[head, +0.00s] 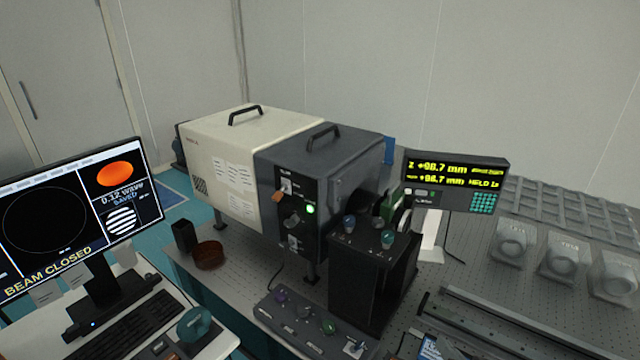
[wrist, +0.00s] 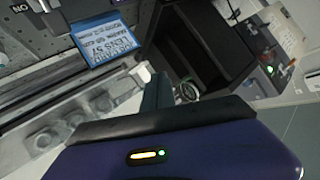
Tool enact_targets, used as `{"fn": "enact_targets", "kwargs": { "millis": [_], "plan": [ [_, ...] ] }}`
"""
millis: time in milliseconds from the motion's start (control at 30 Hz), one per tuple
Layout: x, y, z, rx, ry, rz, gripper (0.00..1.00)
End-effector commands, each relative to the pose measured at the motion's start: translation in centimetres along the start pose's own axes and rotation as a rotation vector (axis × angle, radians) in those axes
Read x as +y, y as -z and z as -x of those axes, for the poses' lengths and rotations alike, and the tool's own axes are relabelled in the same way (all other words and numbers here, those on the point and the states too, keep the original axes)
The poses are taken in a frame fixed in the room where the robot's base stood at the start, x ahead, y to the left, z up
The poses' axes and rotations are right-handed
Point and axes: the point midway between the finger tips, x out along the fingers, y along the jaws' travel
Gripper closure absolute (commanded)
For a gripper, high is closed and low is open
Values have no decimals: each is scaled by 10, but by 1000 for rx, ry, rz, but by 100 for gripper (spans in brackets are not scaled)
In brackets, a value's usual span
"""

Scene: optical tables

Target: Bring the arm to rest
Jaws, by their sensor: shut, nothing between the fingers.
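My gripper (wrist: 160,80) shows in the wrist view as a blue-purple housing with a small orange and green light, a black bar and dark greenish fingers. The fingers are together with nothing between them. They point toward the optical table's equipment and appear clear of it, though the exact gap cannot be told. My arm and gripper do not show in the head view.
A cream and dark grey instrument (head: 290,180) stands on the perforated table (head: 225,285). A black box (head: 372,275), a readout (head: 455,182) and several covered parts (head: 562,255) stand to its right. A monitor (head: 75,215) reads "BEAM CLOSED". A blue-labelled card (wrist: 105,40) shows in the wrist view.

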Motion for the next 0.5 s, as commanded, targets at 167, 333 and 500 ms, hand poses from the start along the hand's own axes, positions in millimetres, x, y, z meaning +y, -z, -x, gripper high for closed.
{"fn": "enact_targets", "kwargs": {
  "millis": [167,333,500],
  "plan": [
    [7,-18,45,160,-55,52,100],
    [5,-38,103,286,-91,124,100],
    [-2,-59,165,366,-104,207,100]
  ]
}}
